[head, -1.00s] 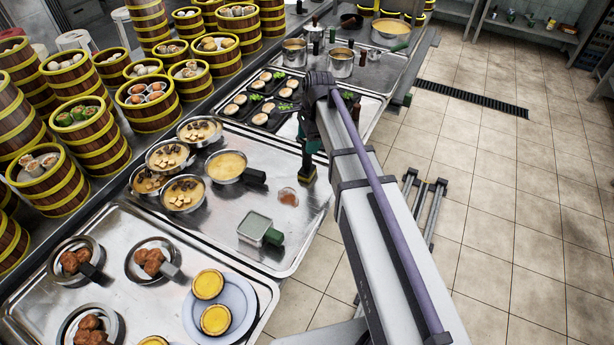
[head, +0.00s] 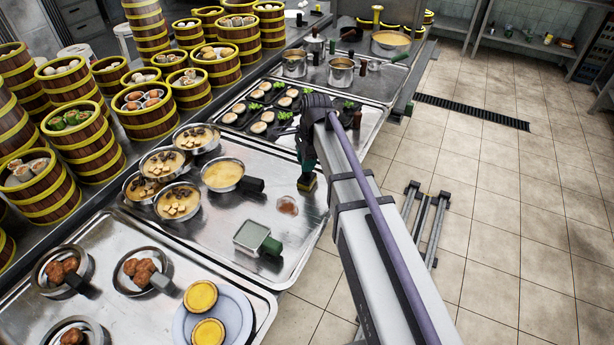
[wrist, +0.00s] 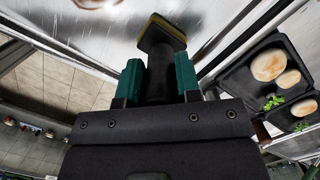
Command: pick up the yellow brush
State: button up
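The yellow brush (wrist: 163,37) has a dark handle and a yellow-edged head. In the wrist view its handle stands between the two teal fingers of my gripper (wrist: 159,78), filling nearly all the space between them. I cannot tell whether the fingers press on it. In the head view my gripper (head: 306,160) is directly above the brush head (head: 307,183), which is at the right edge of the middle metal tray (head: 235,215). The brush appears upright with its head down. My arm hides part of the gripper.
Soup pans (head: 222,174) and steamer towers (head: 145,105) stand left. Open floor (head: 490,210) is to the right.

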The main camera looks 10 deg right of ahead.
grip_shut()
notch_tip(320, 180, up, 10)
jog(key=p, duration=1)
jog(key=shift+r, duration=0.15)
jog(key=shift+o, duration=0.2)
grip_release()
grip_shut()
jog(key=shift+f, duration=0.25)
